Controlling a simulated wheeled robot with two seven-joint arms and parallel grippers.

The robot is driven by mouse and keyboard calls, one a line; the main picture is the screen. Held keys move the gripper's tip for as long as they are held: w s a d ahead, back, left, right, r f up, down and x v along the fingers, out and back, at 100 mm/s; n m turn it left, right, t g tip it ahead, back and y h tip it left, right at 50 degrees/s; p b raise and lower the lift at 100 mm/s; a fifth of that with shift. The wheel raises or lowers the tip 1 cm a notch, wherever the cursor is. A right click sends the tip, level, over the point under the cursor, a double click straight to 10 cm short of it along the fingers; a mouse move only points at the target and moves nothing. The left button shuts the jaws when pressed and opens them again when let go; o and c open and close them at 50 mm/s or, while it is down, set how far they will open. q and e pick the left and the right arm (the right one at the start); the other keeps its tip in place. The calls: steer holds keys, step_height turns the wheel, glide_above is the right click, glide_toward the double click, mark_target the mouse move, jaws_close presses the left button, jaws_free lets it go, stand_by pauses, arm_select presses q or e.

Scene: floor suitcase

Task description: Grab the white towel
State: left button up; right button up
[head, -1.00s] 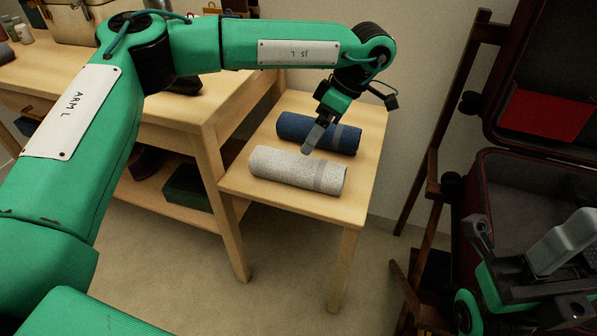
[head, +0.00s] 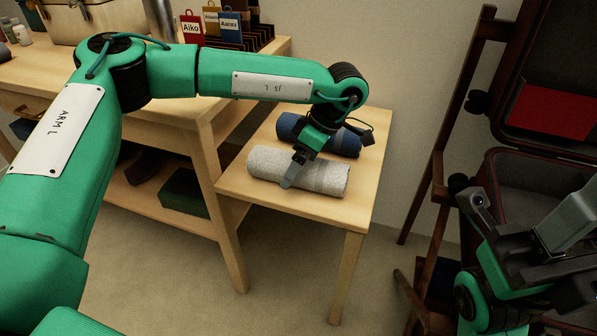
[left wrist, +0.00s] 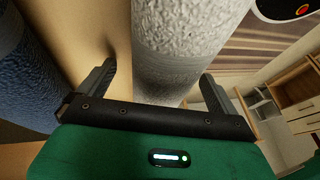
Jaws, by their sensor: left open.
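The white towel (head: 325,178) is a rolled, speckled light-grey cylinder with a darker band, lying on the small wooden table (head: 232,190). My left gripper (head: 289,175) is over its left part, pointing down. In the left wrist view, the white towel (left wrist: 175,45) runs between the two spread fingers of the gripper (left wrist: 160,80), which is open. One finger is on the side of the blue towel (left wrist: 25,75). I cannot tell whether either finger touches the white towel. My right gripper (head: 530,235) is at the lower right; its jaw state is unclear.
The blue rolled towel (head: 345,140) lies just behind the white one, partly hidden by my left gripper. A larger wooden desk (head: 165,117) stands to the left. An open dark-red suitcase (head: 525,170) is at the right. The front of the small table is bare.

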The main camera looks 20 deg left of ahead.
arm_select(q)
steer(key=shift+c, duration=0.5)
steer(key=c, duration=1.1)
steer(key=shift+o, duration=0.2)
steer(key=shift+r, duration=0.1)
